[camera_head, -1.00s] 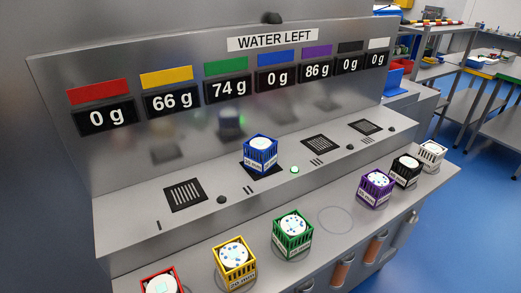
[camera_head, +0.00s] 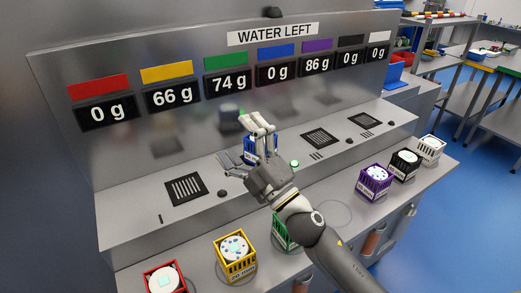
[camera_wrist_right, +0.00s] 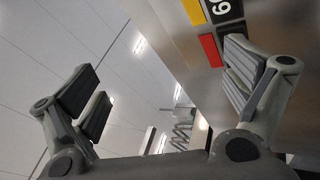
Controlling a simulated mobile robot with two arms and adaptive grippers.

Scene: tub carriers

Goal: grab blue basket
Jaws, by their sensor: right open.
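The blue basket (camera_head: 248,146) stands on the raised shelf of the steel bench, over a dark grille. It is largely hidden by my right gripper (camera_head: 241,138), which is in front of it in the head view. The gripper's fingers are spread open, with two pointing up past the basket and another to its left. I cannot tell whether they touch it. In the right wrist view the gripper (camera_wrist_right: 163,88) is also open, with nothing between its fingers and no basket in sight. My left gripper is not in view.
On the lower ledge stand red (camera_head: 165,279), yellow (camera_head: 235,257), green (camera_head: 281,232), purple (camera_head: 375,182), black (camera_head: 404,163) and white (camera_head: 431,149) baskets. My right forearm passes over the green one. The display panel (camera_head: 225,60) rises behind the shelf; blue reads 0 g.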

